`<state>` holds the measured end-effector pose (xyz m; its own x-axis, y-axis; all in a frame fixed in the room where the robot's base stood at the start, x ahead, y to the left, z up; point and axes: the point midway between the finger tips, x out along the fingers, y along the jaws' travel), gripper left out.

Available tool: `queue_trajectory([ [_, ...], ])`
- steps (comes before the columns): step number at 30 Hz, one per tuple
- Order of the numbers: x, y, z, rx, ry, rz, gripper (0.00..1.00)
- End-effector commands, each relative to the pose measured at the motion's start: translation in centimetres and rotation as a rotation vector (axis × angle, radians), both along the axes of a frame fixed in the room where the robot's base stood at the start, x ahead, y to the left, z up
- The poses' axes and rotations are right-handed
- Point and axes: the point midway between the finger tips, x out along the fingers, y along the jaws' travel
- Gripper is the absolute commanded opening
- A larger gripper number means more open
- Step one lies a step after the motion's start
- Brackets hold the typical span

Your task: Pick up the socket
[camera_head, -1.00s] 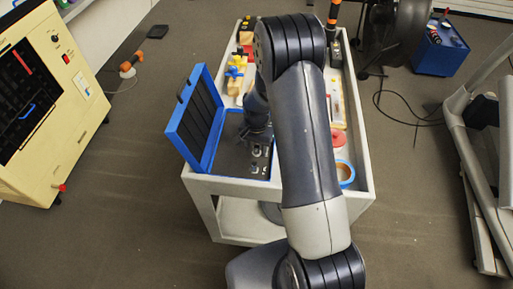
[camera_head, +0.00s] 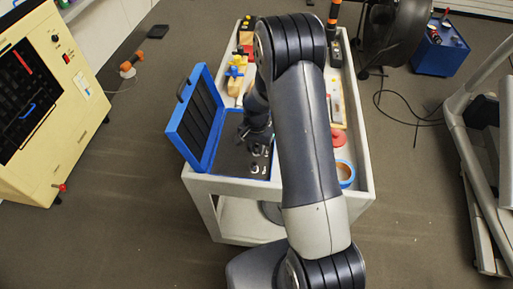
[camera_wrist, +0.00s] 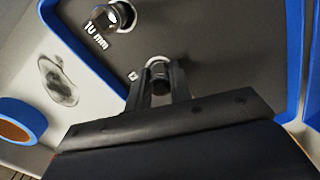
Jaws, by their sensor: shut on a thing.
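In the wrist view, a small dark metal socket (camera_wrist: 159,72) stands at the dark foam insert of the blue case. My gripper (camera_wrist: 158,86) is shut on this socket, with a finger on each side of it. I cannot tell whether the socket is lifted from its place. Another shiny socket (camera_wrist: 112,18) sits beside a "10 mm" label. In the head view, the open blue case (camera_head: 233,173) lies on the cart with its lid raised at the left. My gripper (camera_head: 258,145) reaches down into the case, partly hidden by my arm.
The grey cart (camera_head: 225,187) carries the case. A blue tape roll (camera_head: 345,174) lies on its right side; it also shows in the wrist view (camera_wrist: 22,121). Yellow and red items (camera_head: 237,72) stand behind the case. A cream cabinet (camera_head: 45,160) is at the left.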

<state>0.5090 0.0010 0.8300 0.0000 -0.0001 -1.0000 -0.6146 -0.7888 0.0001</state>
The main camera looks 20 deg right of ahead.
Motion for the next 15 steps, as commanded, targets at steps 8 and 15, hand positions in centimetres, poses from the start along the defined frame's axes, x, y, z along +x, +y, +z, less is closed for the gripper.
queue_trajectory([
  [8,0.1,0.0,2.0,0.001,-0.004,0.000,0.00],
  [15,0.1,0.0,6.4,0.000,-0.006,0.000,0.00],
])
